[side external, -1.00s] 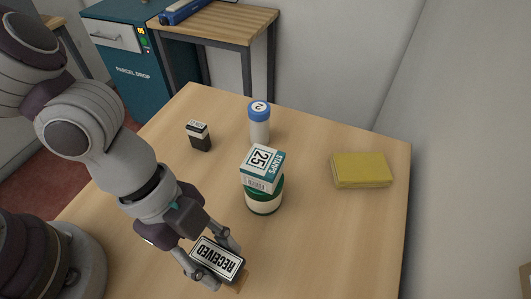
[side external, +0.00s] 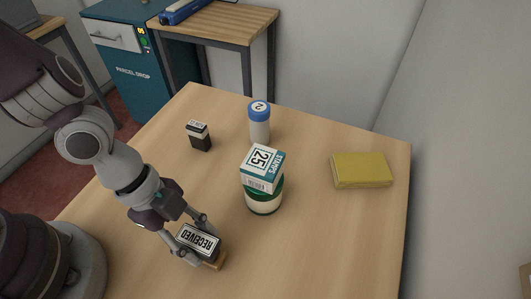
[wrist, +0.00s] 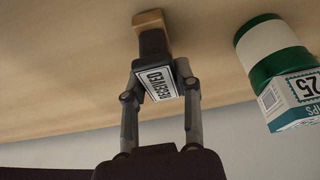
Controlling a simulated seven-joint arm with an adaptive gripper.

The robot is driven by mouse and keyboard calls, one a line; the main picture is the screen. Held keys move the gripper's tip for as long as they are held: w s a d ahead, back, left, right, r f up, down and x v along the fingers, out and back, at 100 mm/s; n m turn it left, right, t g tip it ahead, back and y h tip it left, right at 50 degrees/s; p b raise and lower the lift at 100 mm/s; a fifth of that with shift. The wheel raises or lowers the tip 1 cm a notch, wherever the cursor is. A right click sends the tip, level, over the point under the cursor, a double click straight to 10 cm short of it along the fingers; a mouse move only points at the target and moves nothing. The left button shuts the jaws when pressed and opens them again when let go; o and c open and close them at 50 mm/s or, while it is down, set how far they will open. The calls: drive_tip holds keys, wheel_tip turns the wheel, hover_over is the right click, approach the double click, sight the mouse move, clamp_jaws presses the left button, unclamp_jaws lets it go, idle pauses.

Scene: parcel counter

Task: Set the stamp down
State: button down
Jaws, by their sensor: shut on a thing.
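The stamp (side external: 199,240) has a black body, a white label reading RECEIVED and a light wooden part at its far end. My gripper (side external: 192,240) is shut on it near the front left of the table. In the wrist view the stamp (wrist: 158,80) sits between the fingers of my gripper (wrist: 157,88), with its wooden end (wrist: 149,20) against the table in the picture. I cannot tell whether it touches the table.
A box marked 25 STAMPS (side external: 262,167) sits on a green and white round container (side external: 265,201), right of the stamp. Behind are a blue-capped bottle (side external: 259,124) and a small dark box (side external: 199,136). A yellow packet (side external: 361,170) lies right. The front right table is clear.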

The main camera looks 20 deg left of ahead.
drive_tip(key=shift+f, duration=0.15)
drive_tip(key=c, duration=0.8)
unclamp_jaws()
drive_tip(key=v, duration=1.2)
drive_tip(key=w+a+r+n+t+y, duration=0.1)
drive_tip(key=a+r+n+t+y, duration=0.1)
drive_tip(key=a+n, duration=0.5)
drive_tip(key=w+a+r+n+t+y, duration=0.1)
drive_tip(key=a+r+n+t+y, duration=0.1)
drive_tip(key=a+n, duration=0.5)
wheel_tip(320, 180, up, 2)
drive_tip(key=n+t, duration=0.1)
drive_tip(key=n, duration=0.3)
drive_tip(key=shift+w+t, duration=0.2)
drive_tip(key=shift+t, duration=0.1)
drive_tip(key=shift+r, duration=0.1)
